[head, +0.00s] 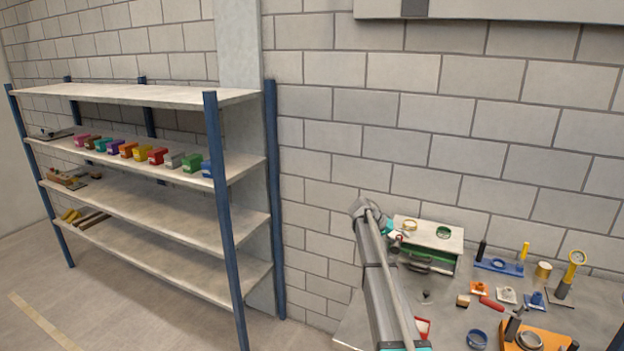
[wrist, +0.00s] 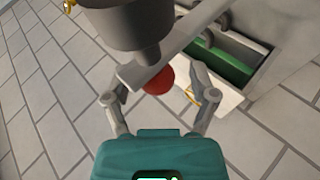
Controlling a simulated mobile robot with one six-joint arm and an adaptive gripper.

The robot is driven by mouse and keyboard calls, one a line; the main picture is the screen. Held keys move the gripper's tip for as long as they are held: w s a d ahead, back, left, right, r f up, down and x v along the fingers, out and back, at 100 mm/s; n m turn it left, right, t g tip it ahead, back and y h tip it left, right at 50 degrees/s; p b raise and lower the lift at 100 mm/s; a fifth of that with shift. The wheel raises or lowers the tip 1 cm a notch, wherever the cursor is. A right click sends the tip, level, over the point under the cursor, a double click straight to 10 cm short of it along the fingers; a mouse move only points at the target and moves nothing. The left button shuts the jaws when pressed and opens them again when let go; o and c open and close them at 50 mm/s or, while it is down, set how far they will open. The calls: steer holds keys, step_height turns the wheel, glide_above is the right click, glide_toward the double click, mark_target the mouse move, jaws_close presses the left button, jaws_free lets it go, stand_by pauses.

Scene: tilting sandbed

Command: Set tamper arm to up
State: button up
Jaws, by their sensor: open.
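In the wrist view a flat grey bar (wrist: 193,40), which looks like the tamper arm, slants from lower left up to the right. A round red knob (wrist: 159,81) shows at its lower end, just under a dark grey cup-shaped part (wrist: 128,22) with a narrow stem. My gripper (wrist: 160,88) is open, one finger on each side of the red knob. I cannot tell whether either finger touches it. In the head view my gripper (head: 397,234) is by the white-topped box (head: 450,240), mostly hidden behind my arm; the tamper arm cannot be made out there.
The box has a green-edged opening, also in the wrist view (wrist: 225,62). The bench (head: 450,318) holds a yellow gauge (head: 576,257), a blue tray (head: 500,266), an orange base (head: 550,341) and several small items. A block wall stands behind; shelves (head: 150,140) with coloured bins stand left.

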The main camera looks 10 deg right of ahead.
steer(key=shift+s+a+r+p, duration=0.1)
steer(key=shift+a+r+p, duration=0.3)
steer(key=shift+r+p, duration=0.2)
steer(key=s+a+n+t+y+p, duration=0.2)
steer(key=s+a+t+y+p, duration=0.15)
steer(key=s+a, duration=0.55)
steer(key=s+a+f+n+y+b, duration=0.1)
steer(key=s+a+f+y+b, duration=0.1)
steer(key=s+a, duration=0.3)
steer(key=s+a+f+n+g+y+b, duration=0.1)
steer(key=s+a+f, duration=0.3)
steer(key=s, duration=1)
steer(key=s+a+f+n+g+y+b, duration=0.1)
steer(key=s+a+f+n+y+b, duration=0.1)
steer(key=s, duration=0.8)
steer(key=a+f+y+b, duration=0.1)
steer(key=a+f+y, duration=0.1)
steer(key=a, duration=0.1)
steer(key=shift+a, duration=0.4)
